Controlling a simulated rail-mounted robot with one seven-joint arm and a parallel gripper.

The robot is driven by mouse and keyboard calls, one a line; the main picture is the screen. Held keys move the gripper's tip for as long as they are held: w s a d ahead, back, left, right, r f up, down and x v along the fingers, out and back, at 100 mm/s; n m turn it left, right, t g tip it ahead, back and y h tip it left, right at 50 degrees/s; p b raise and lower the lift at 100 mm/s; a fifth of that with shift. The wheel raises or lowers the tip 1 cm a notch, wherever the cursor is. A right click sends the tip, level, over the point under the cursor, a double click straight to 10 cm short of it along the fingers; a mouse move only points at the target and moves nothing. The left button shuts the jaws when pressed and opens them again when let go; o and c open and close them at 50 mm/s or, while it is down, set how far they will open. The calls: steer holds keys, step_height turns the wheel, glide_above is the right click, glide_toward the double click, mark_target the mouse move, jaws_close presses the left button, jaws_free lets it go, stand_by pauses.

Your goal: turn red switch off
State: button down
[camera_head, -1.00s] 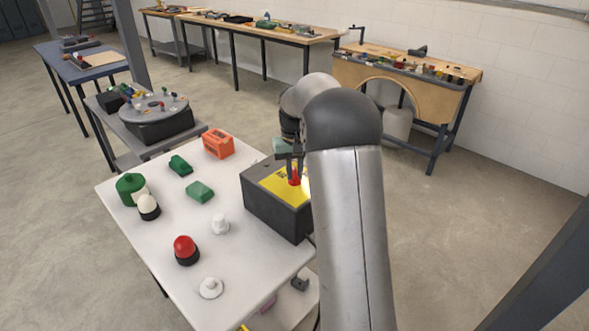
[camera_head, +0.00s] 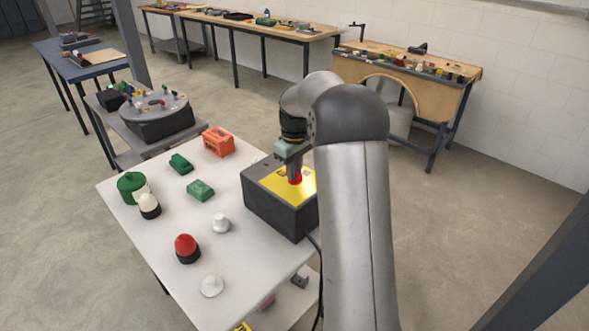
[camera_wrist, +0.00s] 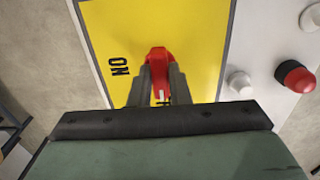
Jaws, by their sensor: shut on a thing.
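The red switch (camera_wrist: 158,62) stands on the yellow top plate (camera_wrist: 195,30) of a dark box. In the head view the red switch (camera_head: 296,180) is partly covered by my fingers, on the box (camera_head: 268,212) at the right of the white table. My gripper (camera_wrist: 158,80) is shut on the red switch, with a finger on either side. In the head view my gripper (camera_head: 295,170) points down at the plate. The word "ON" is printed beside the switch in the wrist view. A second marking is mostly hidden behind the fingers.
The white table (camera_head: 150,230) also holds a red-domed button (camera_head: 186,246), white knobs (camera_head: 220,223), green blocks (camera_head: 200,190) and an orange block (camera_head: 218,141). A cart with a round grey disc (camera_head: 155,106) stands behind. Floor right of my arm is clear.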

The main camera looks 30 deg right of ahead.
stand_by(0.4)
steer(key=c, duration=1.4)
jaws_free()
steer(key=shift+o, duration=0.2)
step_height(320, 180, up, 18)
steer(key=shift+f, duration=0.25)
steer(key=s+a+f+m, duration=0.2)
steer(key=s+a+f, duration=0.2)
steer(key=s+a, duration=0.9)
steer(key=s+a+f+m, duration=0.1)
steer(key=s+f, duration=0.4)
steer(key=s, duration=0.5)
steer(key=s+a+f+m, duration=0.1)
steer(key=s+a+f, duration=0.2)
steer(key=s+f, duration=0.3)
steer(key=s, duration=0.4)
steer(key=shift+a+f, duration=0.25)
steer(key=shift+f, duration=0.05)
